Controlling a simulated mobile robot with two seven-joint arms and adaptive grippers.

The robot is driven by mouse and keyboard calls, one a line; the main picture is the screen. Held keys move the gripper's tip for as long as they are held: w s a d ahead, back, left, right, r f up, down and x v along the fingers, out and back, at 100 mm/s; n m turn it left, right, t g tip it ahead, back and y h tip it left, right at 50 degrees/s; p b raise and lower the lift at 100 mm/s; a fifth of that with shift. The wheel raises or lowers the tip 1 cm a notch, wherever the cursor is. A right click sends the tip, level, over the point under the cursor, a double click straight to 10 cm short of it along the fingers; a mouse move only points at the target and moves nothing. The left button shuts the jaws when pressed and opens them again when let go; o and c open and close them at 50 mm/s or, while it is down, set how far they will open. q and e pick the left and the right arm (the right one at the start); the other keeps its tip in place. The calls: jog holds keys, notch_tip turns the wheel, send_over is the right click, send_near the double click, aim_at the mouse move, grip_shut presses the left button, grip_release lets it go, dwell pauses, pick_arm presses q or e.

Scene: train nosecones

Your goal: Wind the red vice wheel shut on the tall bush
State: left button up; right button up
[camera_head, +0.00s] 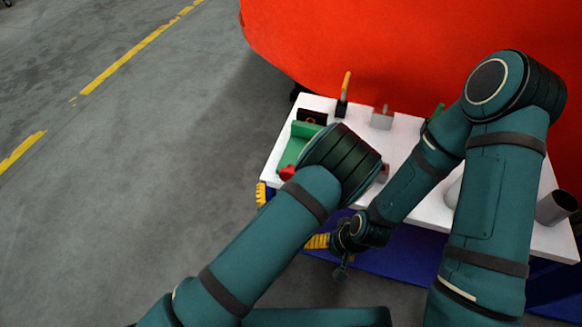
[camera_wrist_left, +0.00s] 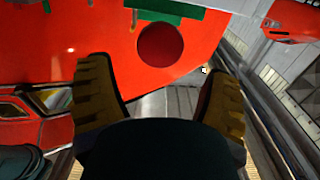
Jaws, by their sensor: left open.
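The red vice wheel (camera_wrist_left: 161,46) faces the left wrist camera as a dark red disc below the green vice body (camera_wrist_left: 170,12). My left gripper (camera_wrist_left: 160,70) is open, with its yellow-padded fingers to either side and short of the wheel, not touching it. In the head view the green vice (camera_head: 297,143) stands at the table's left end. A bit of its wheel (camera_head: 287,173) shows beside my left arm, which hides the rest. I cannot make out the tall bush for certain. My right gripper (camera_head: 342,268) hangs in front of the table, its jaws unclear.
The white table (camera_head: 405,133) holds a yellow-handled tool (camera_head: 345,88), a grey block (camera_head: 382,118) and a dark block with an orange ring (camera_head: 311,118). A grey cylinder (camera_head: 557,207) is at the right. The large red nosecone (camera_head: 400,50) stands behind. Floor is clear left.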

pick_arm(q)
jog(key=x, duration=0.8)
jog(key=shift+f, duration=0.1)
jog(key=c, duration=1.2)
jog(key=shift+o, duration=0.2)
